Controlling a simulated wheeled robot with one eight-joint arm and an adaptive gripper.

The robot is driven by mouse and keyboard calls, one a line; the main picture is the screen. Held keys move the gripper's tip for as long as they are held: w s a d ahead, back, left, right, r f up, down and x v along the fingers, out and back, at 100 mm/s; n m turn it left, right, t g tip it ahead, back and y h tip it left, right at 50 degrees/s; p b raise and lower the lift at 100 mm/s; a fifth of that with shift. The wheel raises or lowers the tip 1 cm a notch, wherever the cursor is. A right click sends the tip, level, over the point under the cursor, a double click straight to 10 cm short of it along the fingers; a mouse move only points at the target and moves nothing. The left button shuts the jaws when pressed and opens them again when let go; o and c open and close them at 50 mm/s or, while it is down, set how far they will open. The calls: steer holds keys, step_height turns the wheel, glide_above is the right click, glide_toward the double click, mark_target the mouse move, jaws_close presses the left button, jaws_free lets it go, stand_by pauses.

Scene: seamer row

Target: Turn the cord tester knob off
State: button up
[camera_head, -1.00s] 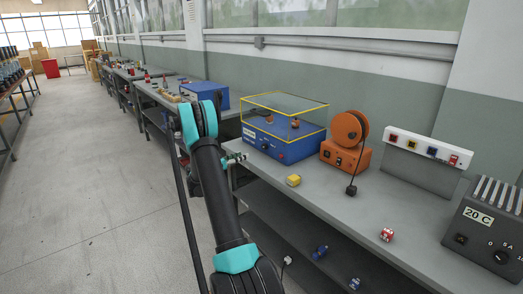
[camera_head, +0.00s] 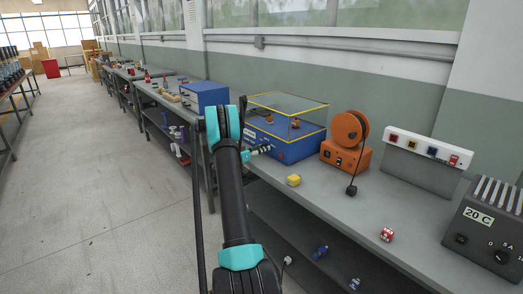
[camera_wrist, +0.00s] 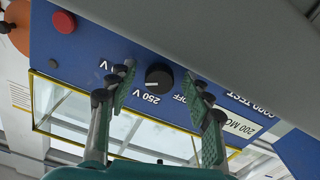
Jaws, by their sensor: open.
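The cord tester (camera_head: 300,150) is a blue box with a clear, yellow-edged cover on the bench. In the wrist view its blue front panel (camera_wrist: 95,40) appears upside down. A black round knob (camera_wrist: 158,77) sits on the panel, with a small light mark apparently towards the "250 V" label. "OFF" is printed to the right of it. My gripper (camera_wrist: 162,86) is open, with one finger on each side of the knob and a gap to it. In the head view my gripper (camera_head: 262,149) is at the tester's front; the knob is hidden there.
A red button (camera_wrist: 64,22) is on the same panel. An orange reel unit (camera_head: 346,150) stands right of the tester. A yellow block (camera_head: 293,180) and a red-and-white item (camera_head: 387,235) lie on the bench (camera_head: 330,205). The aisle to the left is clear.

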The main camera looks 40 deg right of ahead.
steer(key=shift+c, duration=0.2)
steer(key=c, duration=1.1)
